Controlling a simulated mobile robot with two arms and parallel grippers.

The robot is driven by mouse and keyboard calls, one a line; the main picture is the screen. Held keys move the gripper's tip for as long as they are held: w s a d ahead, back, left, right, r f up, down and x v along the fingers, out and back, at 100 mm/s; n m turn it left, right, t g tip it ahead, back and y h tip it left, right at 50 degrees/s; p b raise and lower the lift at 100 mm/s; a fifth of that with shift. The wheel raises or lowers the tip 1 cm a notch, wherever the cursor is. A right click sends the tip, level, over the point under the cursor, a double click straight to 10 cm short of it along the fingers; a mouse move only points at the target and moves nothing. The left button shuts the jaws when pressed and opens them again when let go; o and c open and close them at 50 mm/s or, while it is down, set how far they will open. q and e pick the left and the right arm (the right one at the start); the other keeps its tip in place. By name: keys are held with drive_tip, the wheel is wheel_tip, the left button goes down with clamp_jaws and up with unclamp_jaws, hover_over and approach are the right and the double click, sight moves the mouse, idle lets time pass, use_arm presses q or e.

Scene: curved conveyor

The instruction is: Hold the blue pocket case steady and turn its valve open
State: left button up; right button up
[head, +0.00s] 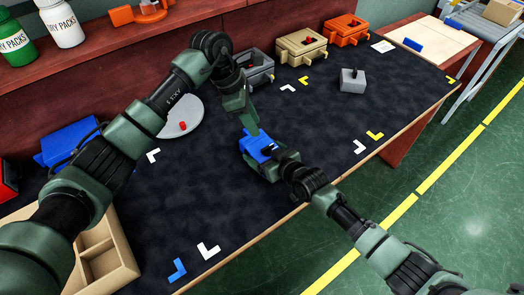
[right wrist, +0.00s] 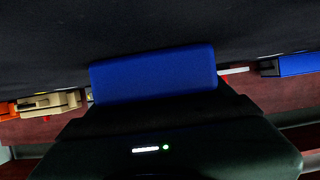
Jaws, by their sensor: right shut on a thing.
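The blue pocket case (head: 256,144) is at the middle of the dark table mat, near its front edge. My right gripper (head: 268,160) is shut on it from the front right. In the right wrist view the blue case (right wrist: 153,74) spans the front of the gripper. My left gripper (head: 252,129) points down just above the back of the case, its tips at or very near the top. I cannot tell whether it touches, or whether its jaws are open. The valve is not clearly visible; the left gripper may hide it.
A round grey plate with a red knob (head: 183,126) lies left of the case. Grey (head: 257,70), tan (head: 301,47) and orange (head: 346,32) boxes stand along the back. A small grey block (head: 352,80) sits right. A wooden tray (head: 104,258) is front left. Mat between is clear.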

use_arm(q)
drive_tip(key=n+t+h, duration=0.3)
drive_tip(key=n+t, duration=0.2)
drive_tip(key=n, duration=0.2)
approach(266, 148)
drive_tip(key=x, duration=0.8)
drive_tip(key=shift+f, duration=0.1)
clamp_jaws()
